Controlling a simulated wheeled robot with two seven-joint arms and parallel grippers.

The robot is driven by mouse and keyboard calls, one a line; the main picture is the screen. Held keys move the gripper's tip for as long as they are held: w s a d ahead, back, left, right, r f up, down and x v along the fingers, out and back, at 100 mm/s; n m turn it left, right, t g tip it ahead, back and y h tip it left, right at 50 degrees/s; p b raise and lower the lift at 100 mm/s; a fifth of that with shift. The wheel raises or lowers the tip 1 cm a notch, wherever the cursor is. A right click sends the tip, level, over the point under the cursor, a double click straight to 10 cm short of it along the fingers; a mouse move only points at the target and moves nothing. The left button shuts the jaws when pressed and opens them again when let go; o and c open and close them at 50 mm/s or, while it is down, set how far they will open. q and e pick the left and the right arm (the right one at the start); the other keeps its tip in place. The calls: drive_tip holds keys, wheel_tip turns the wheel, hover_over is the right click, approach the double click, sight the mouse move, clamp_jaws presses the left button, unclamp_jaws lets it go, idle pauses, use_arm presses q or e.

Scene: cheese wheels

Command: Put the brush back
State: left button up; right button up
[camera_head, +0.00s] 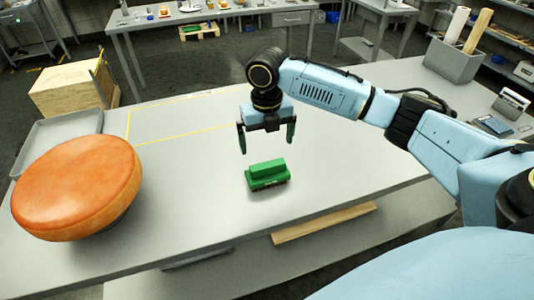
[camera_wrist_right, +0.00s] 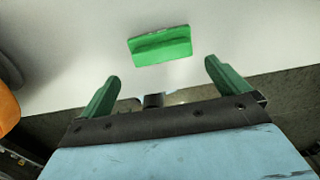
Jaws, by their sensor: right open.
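The green brush (camera_head: 266,174) lies on the grey table, bristles down, near the table's front edge. It also shows in the right wrist view (camera_wrist_right: 160,45), beyond the fingertips. My right gripper (camera_head: 266,141) is open and empty, with its green fingers apart. In the head view it is just above and behind the brush, not touching it. In the wrist view its two fingers (camera_wrist_right: 160,72) stand on either side below the brush. My left gripper is not in view.
A big orange cheese wheel (camera_head: 80,183) sits at the table's left, beside a grey tray (camera_head: 40,145). A yellow outline (camera_head: 127,124) marks the tabletop behind. A grey bin with rolls (camera_head: 452,64) and small devices (camera_head: 494,125) stand at the right. A wooden plank (camera_head: 325,222) lies below the front edge.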

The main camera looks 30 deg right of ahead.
drive_tip(key=shift+r, duration=1.6)
